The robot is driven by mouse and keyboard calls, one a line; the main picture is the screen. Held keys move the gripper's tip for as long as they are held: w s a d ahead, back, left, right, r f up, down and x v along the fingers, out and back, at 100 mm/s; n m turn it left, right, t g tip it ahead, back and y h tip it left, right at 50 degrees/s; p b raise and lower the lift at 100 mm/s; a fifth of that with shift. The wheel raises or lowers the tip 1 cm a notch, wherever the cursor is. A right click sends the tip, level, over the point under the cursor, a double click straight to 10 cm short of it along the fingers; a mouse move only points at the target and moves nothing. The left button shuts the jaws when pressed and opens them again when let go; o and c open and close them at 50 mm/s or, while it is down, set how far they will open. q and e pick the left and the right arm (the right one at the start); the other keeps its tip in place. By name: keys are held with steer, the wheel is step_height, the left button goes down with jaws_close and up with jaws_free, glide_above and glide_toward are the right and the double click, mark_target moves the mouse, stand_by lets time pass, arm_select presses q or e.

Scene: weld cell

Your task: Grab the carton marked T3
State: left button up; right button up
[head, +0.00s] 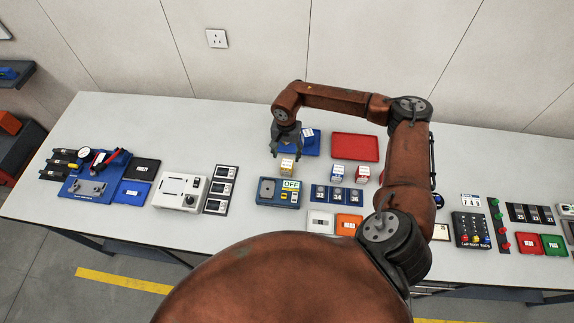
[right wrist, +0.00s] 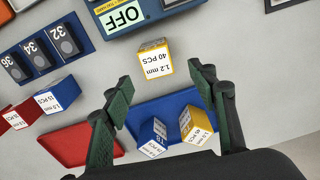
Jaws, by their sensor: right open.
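I cannot read a T3 mark on any carton. A yellow and white carton (head: 287,167) stands alone in front of the blue tray; in the right wrist view its top (right wrist: 153,62) reads 1.2 mm, 40 PCS. My right gripper (head: 286,146) is open and empty above and behind it. In the right wrist view the carton shows just beyond the gap between the fingertips (right wrist: 162,80). A blue carton (head: 337,171) and a red carton (head: 362,173) stand to the right. Another blue carton (right wrist: 153,135) and yellow carton (right wrist: 195,124) are in the blue tray. My left gripper is not in view.
The blue tray (right wrist: 180,101) is partly hidden by my gripper in the head view. A red tray (head: 355,147) lies beside it. A box marked OFF (head: 280,192) and a numbered blue rack (head: 336,195) stand in front. The table is clear left of the blue tray.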

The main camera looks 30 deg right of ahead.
mark_target(287, 163)
step_height(287, 163, down, 2)
steer(key=shift+s+a+f, duration=0.1)
steer(key=shift+f, duration=0.1)
steer(key=f, duration=0.1)
steer(key=f+p, duration=0.1)
steer(key=f, duration=0.1)
steer(key=f+p, duration=0.1)
steer(key=f, duration=0.1)
steer(key=shift+s, duration=0.25)
steer(key=shift+f, duration=0.3)
steer(key=shift+c, duration=0.5)
steer(key=shift+r, duration=0.1)
steer(key=c, duration=1.2)
